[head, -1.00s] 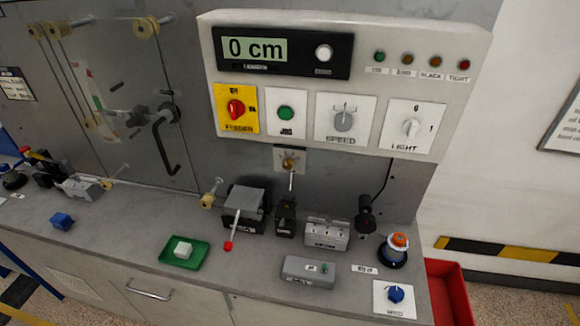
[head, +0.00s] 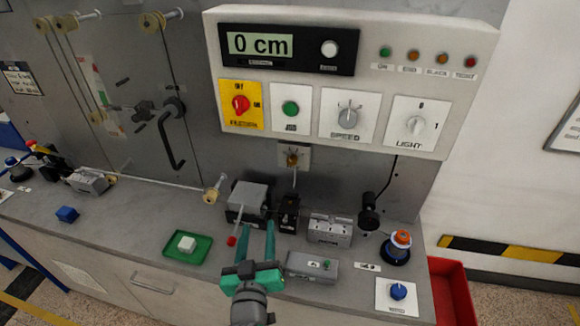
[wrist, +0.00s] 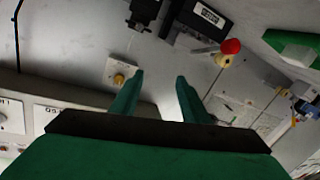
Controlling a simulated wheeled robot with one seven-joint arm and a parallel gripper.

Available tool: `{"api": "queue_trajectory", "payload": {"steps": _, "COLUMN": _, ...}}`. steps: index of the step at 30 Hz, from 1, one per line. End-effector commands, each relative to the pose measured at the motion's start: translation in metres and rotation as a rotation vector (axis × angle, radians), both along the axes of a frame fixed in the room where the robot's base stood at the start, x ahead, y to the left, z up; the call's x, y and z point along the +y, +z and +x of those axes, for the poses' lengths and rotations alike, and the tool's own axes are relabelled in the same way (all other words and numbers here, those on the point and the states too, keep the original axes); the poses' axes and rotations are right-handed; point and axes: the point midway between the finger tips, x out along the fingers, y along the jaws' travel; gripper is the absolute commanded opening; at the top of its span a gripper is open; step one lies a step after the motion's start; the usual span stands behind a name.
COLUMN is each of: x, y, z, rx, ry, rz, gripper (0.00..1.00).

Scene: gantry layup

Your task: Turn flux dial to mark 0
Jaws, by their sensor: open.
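No dial in view has a label I can read as flux. A blue knob (head: 398,291) sits on a white plate at the bench's front right; its small label is too blurred to read. My gripper (head: 257,228) is open and empty above the bench, left of the blue knob and apart from it. Its two green fingers also show in the wrist view (wrist: 160,76), with nothing between them. The speed dial (head: 348,117) and light dial (head: 416,125) are on the upright panel. The blue knob is not seen in the wrist view.
A grey box (head: 312,265) lies right of my gripper, and a red-tipped lever (head: 232,240) stands close on its left. A green tray (head: 170,248) holds a pale block. An orange-topped bottle (head: 401,239) stands behind the blue knob. A brass knob (wrist: 119,79) shows in the wrist view.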

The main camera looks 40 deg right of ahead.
Motion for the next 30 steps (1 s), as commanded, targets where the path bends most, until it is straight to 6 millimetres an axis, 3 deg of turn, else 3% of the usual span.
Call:
{"api": "queue_trajectory", "payload": {"steps": 1, "x": -0.014, "y": 0.02, "z": 0.005, "rx": -0.02, "ry": -0.04, "rz": -0.004, "gripper": 0.42}}
{"api": "queue_trajectory", "payload": {"steps": 3, "x": -0.031, "y": 0.039, "z": 0.007, "rx": -0.036, "ry": -0.089, "rz": -0.004, "gripper": 0.42}}
{"api": "queue_trajectory", "payload": {"steps": 10, "x": -0.065, "y": 0.083, "z": 0.006, "rx": -0.074, "ry": -0.201, "rz": 0.006, "gripper": 0.42}}
{"api": "queue_trajectory", "payload": {"steps": 17, "x": -0.079, "y": 0.093, "z": 0.009, "rx": -0.081, "ry": -0.23, "rz": 0.011, "gripper": 0.42}}
{"api": "queue_trajectory", "payload": {"steps": 30, "x": -0.134, "y": 0.093, "z": 0.055, "rx": -0.08, "ry": -0.23, "rz": 0.011, "gripper": 0.42}}
